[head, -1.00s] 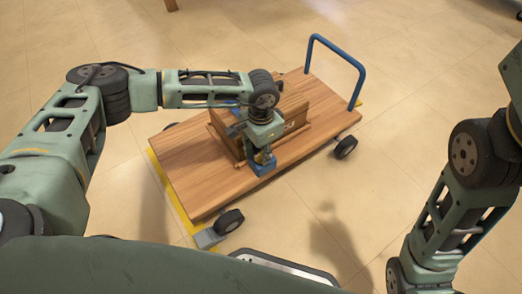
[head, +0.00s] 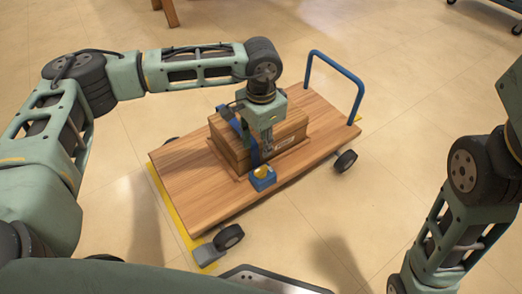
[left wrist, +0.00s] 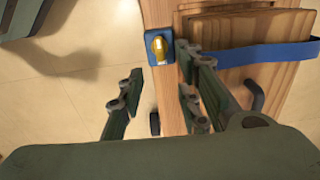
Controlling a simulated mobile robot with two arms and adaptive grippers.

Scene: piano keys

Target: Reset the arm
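My left gripper (head: 267,142) hangs over the near side of a wooden box on the cart, pointing down. In the left wrist view its fingers (left wrist: 160,66) are spread apart with nothing held. A blue block with a yellow knob (head: 263,178) sits at the cart's near edge, in front of the box, apart from the gripper. It also shows in the left wrist view (left wrist: 159,47), ahead of the gap between the fingers. My right arm shows at the right of the head view, but its gripper is outside the frames.
The wooden box (head: 232,152) has a blue strap (head: 251,150) and lies on a flat wooden cart (head: 190,178) with a blue handle (head: 355,82) and black wheels. A yellow floor line (head: 178,212) runs along the cart's left side. Open tile floor surrounds it.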

